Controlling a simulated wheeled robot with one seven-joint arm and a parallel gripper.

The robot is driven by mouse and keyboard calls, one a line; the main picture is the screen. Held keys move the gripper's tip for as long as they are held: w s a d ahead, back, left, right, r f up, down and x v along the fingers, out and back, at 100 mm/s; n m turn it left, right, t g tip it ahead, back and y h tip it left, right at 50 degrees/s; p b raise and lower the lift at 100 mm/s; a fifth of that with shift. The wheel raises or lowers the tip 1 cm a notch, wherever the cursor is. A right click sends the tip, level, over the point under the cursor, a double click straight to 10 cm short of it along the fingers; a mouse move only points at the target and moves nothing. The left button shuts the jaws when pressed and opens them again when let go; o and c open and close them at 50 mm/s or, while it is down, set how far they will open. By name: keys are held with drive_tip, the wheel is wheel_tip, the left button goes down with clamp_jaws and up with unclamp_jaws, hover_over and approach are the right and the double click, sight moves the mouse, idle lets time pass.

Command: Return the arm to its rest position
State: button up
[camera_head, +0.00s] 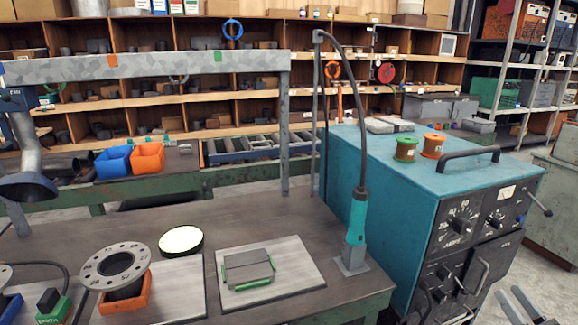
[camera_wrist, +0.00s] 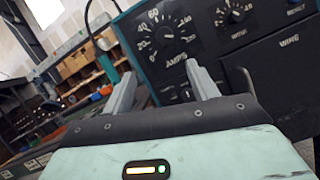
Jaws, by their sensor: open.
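My gripper (camera_wrist: 158,72) is open and empty in the wrist view, with its two grey fingers apart. They point toward the front panel of the teal welding machine (camera_wrist: 175,35), which has dials marked AMPS. In the head view my gripper (camera_head: 506,291) shows at the bottom right corner, in front of and to the right of the welding machine (camera_head: 400,185). Only its fingers and a dark part show there. The flanged pipe (camera_head: 113,266) stands upright in an orange holder (camera_head: 138,300) on the workbench (camera_head: 200,225), far left of my gripper.
The welding torch (camera_head: 355,222) stands upright in a holder at the bench's right edge, with its cable arching overhead. A green-edged grey block (camera_head: 248,269) lies on a metal plate (camera_head: 305,262). A round pale disc (camera_head: 181,240) lies behind the plates. Floor shows right of the machine.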

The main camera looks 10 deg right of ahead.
drive_tip(key=w+a+r+n+g+y, duration=0.2)
drive_tip(key=a+r+n+g+y, duration=0.1)
drive_tip(key=a+n+g+y, duration=0.4)
drive_tip(key=w+a+r+n+g+y, duration=0.1)
drive_tip(key=a+r+n+g+y, duration=0.1)
drive_tip(key=a+n+g+y, duration=0.5)
drive_tip(key=w+a+r+n+g+y, duration=0.25)
drive_tip(key=a+n+g, duration=0.45)
drive_tip(key=a, duration=0.4)
drive_tip(key=s+a+r+n+h, duration=0.2)
drive_tip(key=s+a+n+h, duration=0.2)
drive_tip(key=n, duration=0.4)
drive_tip(key=s+a+r+n+g+h, duration=0.1)
drive_tip(key=s+a+n+h, duration=0.3)
drive_tip(key=n, duration=0.5)
drive_tip(key=s+a+r+n+h, duration=0.3)
drive_tip(key=s+a+n+h, duration=0.1)
drive_tip(key=a+n+h, duration=0.4)
drive_tip(key=shift+a+r+g, duration=0.4)
drive_tip(key=shift+a, duration=0.35)
drive_tip(key=shift+s+a+r+n+t, duration=0.2)
drive_tip(key=shift+a+r+n+t, duration=0.1)
drive_tip(key=shift+n, duration=0.2)
drive_tip(key=shift+c, duration=0.3)
